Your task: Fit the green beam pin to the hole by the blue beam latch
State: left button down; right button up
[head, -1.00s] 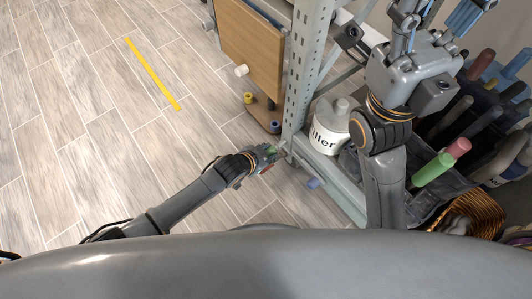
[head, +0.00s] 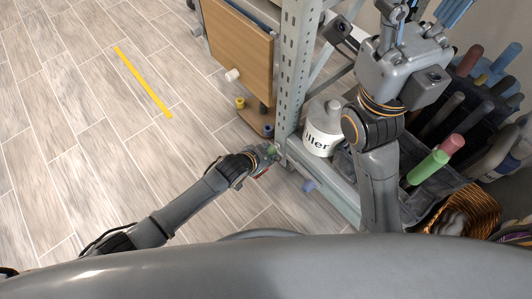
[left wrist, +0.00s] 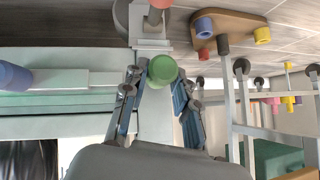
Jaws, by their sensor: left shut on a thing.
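My left gripper (head: 268,156) is shut on the green beam pin (head: 271,150), close to the foot of the rack's grey upright (head: 291,75). In the left wrist view the pin's round green end (left wrist: 162,69) shows between the two fingertips (left wrist: 160,84), in front of a pale rack beam. The blue beam latch (head: 309,185) sticks out from the low beam, right of the gripper; it also shows at the left of the wrist view (left wrist: 14,76). The hole is not clearly visible.
A white labelled tub (head: 322,130) stands on the rack's low shelf.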

pick_arm(q)
jog(key=shift+w+d, duration=0.15)
jog(key=shift+d, duration=0.15)
jog(key=c, duration=1)
grip_release()
jog(key=shift+o, duration=0.2)
jog(key=shift+a, duration=0.1)
jog(key=shift+r, duration=0.15)
jog(key=v, duration=1.1)
jog(key=shift+a+r, duration=0.2)
jog(key=shift+r, duration=0.05)
